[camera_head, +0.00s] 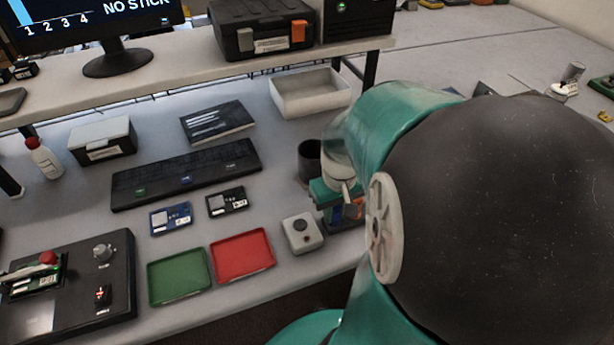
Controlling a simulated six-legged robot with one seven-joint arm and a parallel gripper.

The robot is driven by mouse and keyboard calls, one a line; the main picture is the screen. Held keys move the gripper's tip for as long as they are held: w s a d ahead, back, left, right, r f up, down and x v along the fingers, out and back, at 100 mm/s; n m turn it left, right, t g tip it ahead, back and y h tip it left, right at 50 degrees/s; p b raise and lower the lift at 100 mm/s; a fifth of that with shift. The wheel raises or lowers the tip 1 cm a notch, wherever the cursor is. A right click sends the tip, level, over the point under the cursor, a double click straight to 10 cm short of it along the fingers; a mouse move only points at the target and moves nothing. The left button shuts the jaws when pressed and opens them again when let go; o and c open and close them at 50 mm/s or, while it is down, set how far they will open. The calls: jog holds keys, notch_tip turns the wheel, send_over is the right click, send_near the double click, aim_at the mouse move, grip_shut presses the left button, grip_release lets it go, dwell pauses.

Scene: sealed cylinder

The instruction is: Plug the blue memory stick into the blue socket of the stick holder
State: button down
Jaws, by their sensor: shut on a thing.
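My gripper (343,209) is right of centre, low over the table near its front edge, partly hidden by my arm. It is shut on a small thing. A bit of blue (351,213) shows at the jaws beside an orange part; it looks like the blue memory stick, but most of it is hidden. The long black panel (215,165) in the middle of the table looks like the stick holder. It carries small coloured marks, with the blue socket (186,180) near its middle. My gripper is to the right of the panel and apart from it.
A dark cup (310,160) stands just behind my gripper, and a grey button box (302,233) to its left. Red (242,255) and green (178,276) trays lie in front. Blue (171,218) and black (227,201) cards lie before the panel. A monitor reads "NO STICK".

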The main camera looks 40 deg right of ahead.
jog(key=c, duration=1.1)
grip_release()
jog(key=shift+c, duration=0.2)
jog(key=shift+r, duration=0.1)
notch_tip(320, 180, up, 14)
jog(key=shift+f, duration=0.2)
jog(key=a+n+t, duration=0.1)
jog(key=a+t, duration=0.1)
jog(key=a, duration=0.7)
jog(key=w+a+r+n+t, duration=0.1)
jog(key=a+n+t, duration=0.1)
jog(key=a, duration=0.7)
jog(key=shift+w+a+t, duration=0.25)
jog(key=shift+a+t, duration=0.1)
jog(key=shift+t, duration=0.45)
